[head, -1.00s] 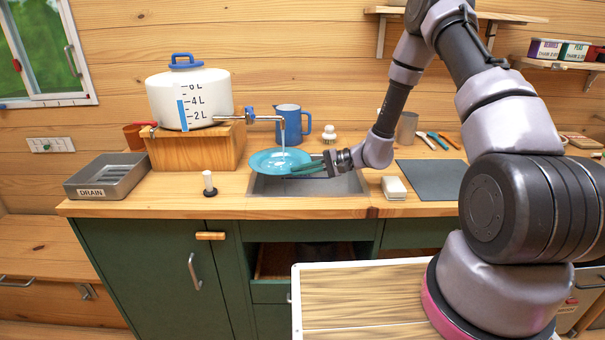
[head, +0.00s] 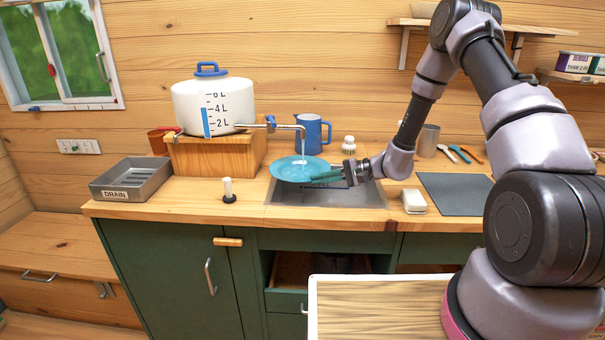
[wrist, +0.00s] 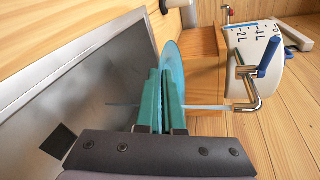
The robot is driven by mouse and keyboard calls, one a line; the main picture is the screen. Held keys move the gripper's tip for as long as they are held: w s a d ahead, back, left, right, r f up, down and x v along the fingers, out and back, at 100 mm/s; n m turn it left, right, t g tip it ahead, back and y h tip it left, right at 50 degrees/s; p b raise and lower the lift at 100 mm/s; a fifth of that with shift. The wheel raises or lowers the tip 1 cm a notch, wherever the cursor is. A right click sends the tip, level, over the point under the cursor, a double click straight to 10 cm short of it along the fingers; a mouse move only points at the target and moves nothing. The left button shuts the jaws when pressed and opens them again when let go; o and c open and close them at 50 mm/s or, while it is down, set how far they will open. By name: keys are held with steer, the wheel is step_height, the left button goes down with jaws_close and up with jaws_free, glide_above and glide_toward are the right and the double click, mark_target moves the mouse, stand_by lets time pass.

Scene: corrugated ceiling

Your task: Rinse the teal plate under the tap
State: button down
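The teal plate (head: 288,169) is held over the sink, nearly level and slightly tilted. My gripper (head: 322,175) is shut on its right edge; the green fingers (wrist: 161,80) pinch the plate (wrist: 174,62) between them in the wrist view. The tap (head: 300,129) is above the plate, and a thin stream of water (head: 303,146) falls from it onto the plate. The tap also shows in the wrist view (wrist: 252,92), with its blue lever. The plate's underside is hidden in the head view.
The sink (head: 345,196) lies below the plate. The white water tank (head: 240,103) stands on a wooden block (head: 215,156). A blue mug (head: 309,133) is behind the tap. A drain tray (head: 140,176) is at left, a black-based stopper (head: 228,192) nearer, a white block (head: 414,201) right.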

steer(key=shift+d, duration=0.4)
steer(key=shift+s+d, duration=0.2)
steer(key=shift+s, duration=1.1)
steer(key=shift+s+d, duration=0.25)
steer(key=shift+s, duration=1.05)
steer(key=shift+s+d, duration=0.2)
steer(key=shift+s, duration=1.1)
steer(key=shift+s+d+r, duration=0.2)
steer(key=shift+s+r, duration=0.75)
steer(key=shift+s, duration=0.25)
steer(key=shift+s+d+r, duration=0.15)
steer(key=shift+s+r, duration=0.8)
steer(key=shift+s, duration=0.2)
steer(key=shift+s+r, duration=0.1)
steer(key=shift+s, duration=0.05)
